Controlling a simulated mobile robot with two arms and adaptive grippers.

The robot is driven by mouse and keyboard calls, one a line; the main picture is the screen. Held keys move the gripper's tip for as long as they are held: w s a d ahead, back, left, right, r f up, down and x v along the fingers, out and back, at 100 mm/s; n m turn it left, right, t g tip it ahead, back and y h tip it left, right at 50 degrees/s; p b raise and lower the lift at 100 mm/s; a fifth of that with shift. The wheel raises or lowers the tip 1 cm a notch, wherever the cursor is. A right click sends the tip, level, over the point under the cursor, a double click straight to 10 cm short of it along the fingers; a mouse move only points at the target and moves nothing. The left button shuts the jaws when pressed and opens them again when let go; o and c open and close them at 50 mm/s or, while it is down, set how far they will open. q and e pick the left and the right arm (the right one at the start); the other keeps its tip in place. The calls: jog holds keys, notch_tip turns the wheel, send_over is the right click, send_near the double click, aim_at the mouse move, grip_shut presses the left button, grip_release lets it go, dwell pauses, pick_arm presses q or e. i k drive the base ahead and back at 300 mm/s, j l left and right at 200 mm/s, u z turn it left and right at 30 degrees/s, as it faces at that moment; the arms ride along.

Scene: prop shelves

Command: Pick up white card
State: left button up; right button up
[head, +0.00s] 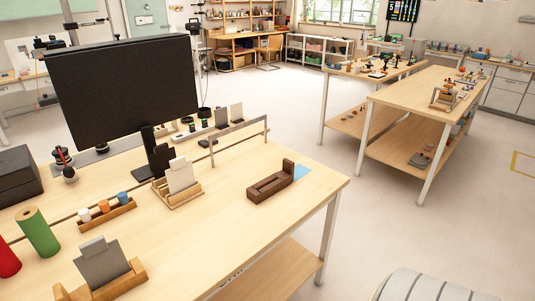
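A white card (180,174) stands upright, leaning slightly, in a light wooden card holder (186,199) near the middle of the near workbench. Its lower edge is down in the holder. A black card (160,158) stands just behind it to the left. Neither of my grippers shows in the head view.
A grey card (103,262) stands in another wooden holder at the front left. A dark brown wooden block holder (268,184) sits to the right. A large black monitor (125,88) and a metal rail (240,127) stand behind. The bench (215,240) is clear at the front right.

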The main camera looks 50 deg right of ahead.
aim_at(179, 176)
jog(key=z, duration=1.55)
jog(key=i+l+u, duration=0.15)
jog(key=u, duration=0.2)
jog(key=i+l+u, duration=0.1)
jog(key=u, duration=0.25)
jog(key=l+u, duration=0.3)
jog(key=i+l+u, duration=0.1)
jog(key=l, duration=0.4)
jog(key=i+l, duration=0.2)
jog(key=l, duration=0.3)
jog(key=i+l+u, duration=0.15)
jog(key=l, duration=0.3)
jog(key=i+l, duration=0.1)
jog(key=l, duration=0.45)
jog(key=i+l+u, duration=0.15)
jog(key=l, duration=0.35)
